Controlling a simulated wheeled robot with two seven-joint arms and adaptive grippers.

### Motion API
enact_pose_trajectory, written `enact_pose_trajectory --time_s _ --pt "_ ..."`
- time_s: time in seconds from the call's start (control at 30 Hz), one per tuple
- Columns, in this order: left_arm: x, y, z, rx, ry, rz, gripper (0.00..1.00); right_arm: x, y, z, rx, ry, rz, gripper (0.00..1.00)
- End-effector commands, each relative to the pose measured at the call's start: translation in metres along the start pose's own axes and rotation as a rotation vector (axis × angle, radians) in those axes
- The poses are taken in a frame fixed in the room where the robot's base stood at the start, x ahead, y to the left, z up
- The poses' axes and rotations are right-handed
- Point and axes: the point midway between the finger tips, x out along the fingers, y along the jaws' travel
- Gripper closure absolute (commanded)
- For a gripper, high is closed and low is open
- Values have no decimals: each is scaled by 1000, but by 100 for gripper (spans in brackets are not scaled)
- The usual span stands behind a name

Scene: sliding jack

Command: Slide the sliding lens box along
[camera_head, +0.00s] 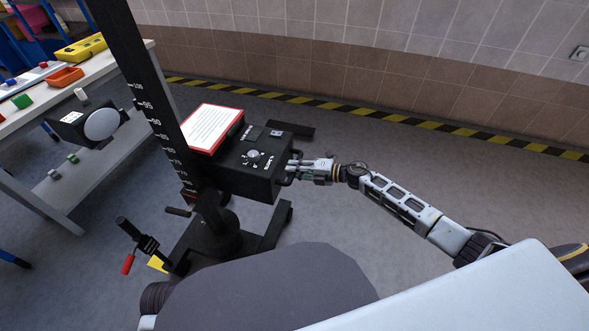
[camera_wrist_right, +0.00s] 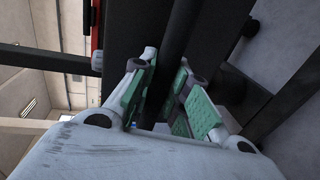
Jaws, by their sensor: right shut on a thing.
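The sliding lens box (camera_head: 248,180) is a black box with a dial and white markings on top, at the middle of the head view. It sits against a tall black column (camera_head: 145,95) with a white number scale, near the lower visible numbers. My right gripper (camera_head: 293,171) is at the right side of the box, shut on its dark handle. In the right wrist view, the green-padded fingers (camera_wrist_right: 163,92) close around the dark handle bar (camera_wrist_right: 179,45). My left gripper is not in view.
A red-edged white panel (camera_head: 211,128) is on the box's far side. A black lamp-like head (camera_head: 88,124) is left of the column. A workbench (camera_head: 75,88) with coloured items stands at left. The floor behind, up to a striped line (camera_head: 400,117), is clear.

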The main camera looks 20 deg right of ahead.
Motion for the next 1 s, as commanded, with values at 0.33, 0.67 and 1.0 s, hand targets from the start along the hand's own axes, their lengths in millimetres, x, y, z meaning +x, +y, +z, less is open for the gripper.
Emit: enact_pose_trajectory --time_s 0.33,0.67,1.0 --pt "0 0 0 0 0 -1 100 0 -1 0 1 1 -1 61" --pt "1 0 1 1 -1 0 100 -2 0 0 0 0 0 61" --pt "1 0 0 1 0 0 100 -26 0 0 -1 0 -2 61"
